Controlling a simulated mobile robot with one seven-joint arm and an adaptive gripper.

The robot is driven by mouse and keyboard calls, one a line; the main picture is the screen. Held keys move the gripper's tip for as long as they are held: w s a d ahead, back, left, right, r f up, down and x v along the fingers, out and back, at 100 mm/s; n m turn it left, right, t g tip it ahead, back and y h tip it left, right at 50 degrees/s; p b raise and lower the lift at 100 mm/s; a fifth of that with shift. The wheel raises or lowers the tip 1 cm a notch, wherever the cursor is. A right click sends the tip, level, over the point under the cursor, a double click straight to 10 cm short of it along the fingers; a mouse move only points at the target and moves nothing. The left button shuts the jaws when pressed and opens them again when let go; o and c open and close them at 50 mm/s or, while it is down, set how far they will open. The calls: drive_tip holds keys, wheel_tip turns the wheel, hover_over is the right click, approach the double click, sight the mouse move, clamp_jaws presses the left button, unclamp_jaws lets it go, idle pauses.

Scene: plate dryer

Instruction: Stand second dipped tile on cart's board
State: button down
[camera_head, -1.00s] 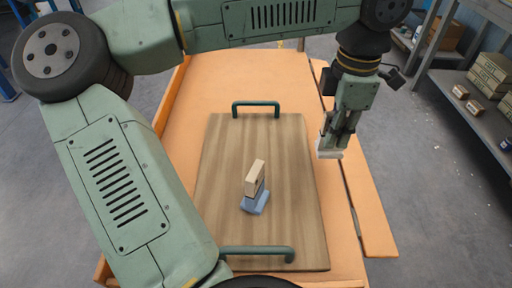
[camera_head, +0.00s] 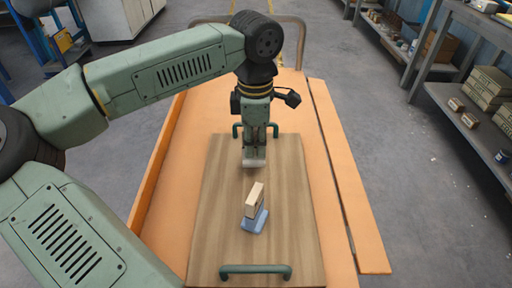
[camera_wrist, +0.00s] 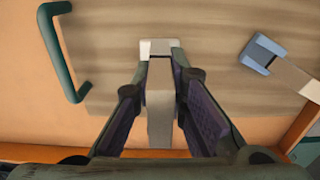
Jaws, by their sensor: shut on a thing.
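My gripper (camera_head: 254,150) is shut on a beige tile with a whitish lower end (camera_head: 254,163), and holds it over the far half of the wooden board (camera_head: 225,188). In the wrist view the held tile (camera_wrist: 160,105) lies between the two fingers, its pale end pointing away. I cannot tell the gap between that end and the board. Another tile (camera_head: 253,196), beige with a blue lower end, stands upright on the board nearer to me, apart from the held one. It also shows at the right of the wrist view (camera_wrist: 262,54).
The board lies on an orange cart (camera_head: 335,190) and has a green handle at its near end (camera_head: 255,270) and another at its far end (camera_wrist: 62,55). Shelves (camera_head: 470,115) with boxes stand at the right. The board's left and right sides are bare.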

drive_tip(key=shift+d+f, duration=0.1)
drive_tip(key=shift+f, duration=1.15)
drive_tip(key=shift+f, duration=0.2)
drive_tip(key=c, duration=1.6)
unclamp_jaws()
drive_tip(key=shift+r, duration=0.1)
drive_tip(key=shift+r+p, duration=0.3)
wheel_tip(320, 180, up, 12)
drive_tip(key=shift+f+b, duration=0.15)
drive_tip(key=shift+b, duration=0.4)
